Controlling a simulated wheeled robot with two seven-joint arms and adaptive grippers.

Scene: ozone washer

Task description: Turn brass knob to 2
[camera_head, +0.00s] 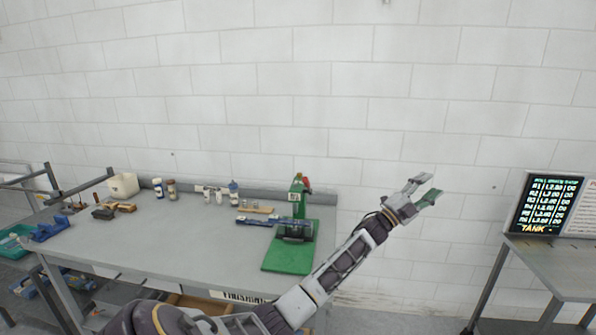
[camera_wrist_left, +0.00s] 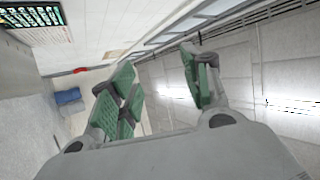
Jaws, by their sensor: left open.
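My left gripper (camera_head: 428,187) is open and empty, raised in front of the white wall to the right of the grey workbench (camera_head: 180,240). Its green-padded fingers are spread in the left wrist view (camera_wrist_left: 160,72). A green device stands on the bench, with a flat green base (camera_head: 284,262) and a short upright (camera_head: 297,196). A small yellowish part and a red part show at its top; I cannot tell whether either is the brass knob. No number marks are readable there. The gripper is well apart from the device, up and to its right. My right gripper is not in view.
A dark screen (camera_head: 547,203) with text rows and "TANK" stands on the right table (camera_head: 565,268). Several small bottles (camera_head: 218,195), a cream container (camera_head: 123,185), wooden pieces and blue tools lie on the bench. A floor gap separates the two tables.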

